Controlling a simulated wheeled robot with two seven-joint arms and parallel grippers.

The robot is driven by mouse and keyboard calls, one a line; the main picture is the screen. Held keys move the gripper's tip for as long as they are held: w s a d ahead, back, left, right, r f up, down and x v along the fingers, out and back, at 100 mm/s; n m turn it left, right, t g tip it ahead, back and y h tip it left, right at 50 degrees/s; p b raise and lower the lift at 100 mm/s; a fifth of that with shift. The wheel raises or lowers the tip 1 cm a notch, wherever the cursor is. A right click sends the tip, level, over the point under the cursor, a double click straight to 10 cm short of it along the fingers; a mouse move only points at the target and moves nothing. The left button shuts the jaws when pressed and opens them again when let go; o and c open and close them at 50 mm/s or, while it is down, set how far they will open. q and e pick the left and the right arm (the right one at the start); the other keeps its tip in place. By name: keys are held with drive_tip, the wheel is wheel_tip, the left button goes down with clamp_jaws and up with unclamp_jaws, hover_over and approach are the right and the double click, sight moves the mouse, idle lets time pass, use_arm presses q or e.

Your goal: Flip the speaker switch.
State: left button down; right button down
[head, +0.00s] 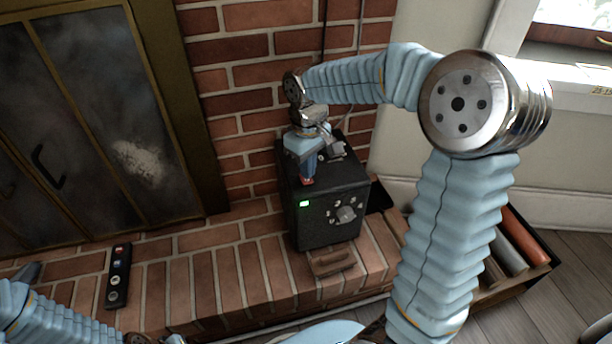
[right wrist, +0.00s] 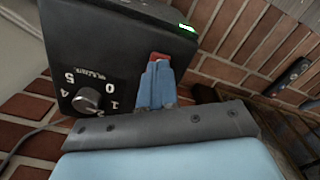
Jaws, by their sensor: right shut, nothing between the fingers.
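The speaker (head: 325,215) is a black box standing on the brick hearth, with a lit green light (head: 303,204) and a knob on its front. In the right wrist view the speaker (right wrist: 110,45) shows a numbered dial (right wrist: 88,99) and the green light (right wrist: 186,27). A red switch (right wrist: 158,57) shows just beyond my fingertips. My right gripper (head: 307,178) is shut and empty, pointing down at the speaker's top front edge, at the switch. It also shows in the right wrist view (right wrist: 156,75). Whether it touches the switch I cannot tell.
A black strip with several buttons (head: 118,276) lies on the hearth at left. A brown block (head: 333,261) lies before the speaker. A box with rolls (head: 530,272) stands at right. Glass fireplace doors (head: 110,120) are at left. The hearth between is clear.

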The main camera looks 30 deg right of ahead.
drive_tip(key=shift+f+b, duration=0.65)
drive_tip(key=shift+f, duration=0.35)
idle(0.8)
wheel_tip(320, 180, up, 5)
drive_tip(key=p, duration=0.4)
drive_tip(key=shift+r+p, duration=1.1)
drive_tip(key=shift+p, duration=0.05)
drive_tip(key=shift+f, duration=0.1)
